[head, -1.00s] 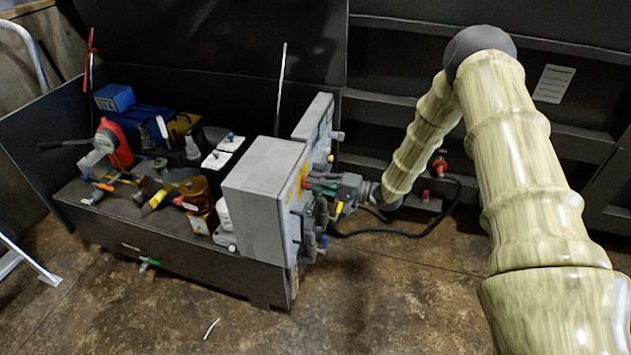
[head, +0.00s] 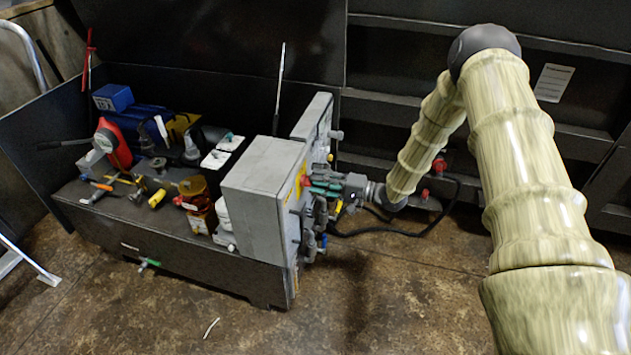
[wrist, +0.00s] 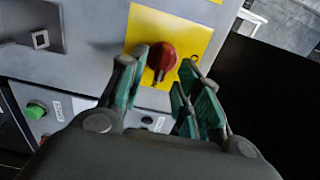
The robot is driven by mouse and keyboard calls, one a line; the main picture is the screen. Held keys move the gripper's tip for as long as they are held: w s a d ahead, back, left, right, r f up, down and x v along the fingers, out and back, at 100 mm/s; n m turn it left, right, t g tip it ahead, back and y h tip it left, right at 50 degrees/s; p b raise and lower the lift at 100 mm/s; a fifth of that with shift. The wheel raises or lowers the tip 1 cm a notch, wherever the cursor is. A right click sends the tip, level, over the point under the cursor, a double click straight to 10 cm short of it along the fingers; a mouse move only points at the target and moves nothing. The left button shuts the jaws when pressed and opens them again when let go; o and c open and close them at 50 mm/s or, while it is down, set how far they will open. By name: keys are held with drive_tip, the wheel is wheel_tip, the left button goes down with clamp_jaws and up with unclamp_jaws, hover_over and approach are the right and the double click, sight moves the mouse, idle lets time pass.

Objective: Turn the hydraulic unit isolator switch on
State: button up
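The isolator switch is a red rotary knob (wrist: 162,60) on a yellow plate (wrist: 193,45) on the grey cabinet's front. In the wrist view the knob's handle stands close to upright, leaning slightly. My gripper (wrist: 165,68) is open, with green-padded fingers on the left and right of the knob. Gaps seem to show on both sides, but I cannot tell whether a pad touches it. In the head view my gripper (head: 318,186) is at the right face of the grey cabinet (head: 258,190), and a small part of the red knob (head: 305,181) shows at its tips.
A green push button (wrist: 35,111) and a grey latch (wrist: 40,40) are left of the knob in the wrist view. A black cable (head: 410,231) hangs behind my gripper in the head view. Pipe fittings (head: 312,245) stick out below it.

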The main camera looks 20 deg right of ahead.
drive_tip(key=v, duration=1)
drive_tip(key=shift+d, duration=0.2)
drive_tip(key=shift+s, duration=0.15)
drive_tip(key=s+a+f+n+g+h+p, duration=0.1)
drive_tip(key=s+a+f+h, duration=0.4)
drive_tip(key=s+f, duration=0.35)
drive_tip(key=s+a+f+n+g+h, duration=0.1)
drive_tip(key=s+a+f+h, duration=0.5)
drive_tip(key=f, duration=0.3)
drive_tip(key=s+f+n+g+h, duration=0.2)
drive_tip(key=s+g, duration=0.6)
drive_tip(key=s, duration=2)
drive_tip(key=n+h+p, duration=0.1)
drive_tip(key=n+h, duration=0.1)
drive_tip(key=shift+d+n, duration=0.3)
drive_tip(key=shift+d, duration=0.05)
drive_tip(key=shift+f, duration=0.15)
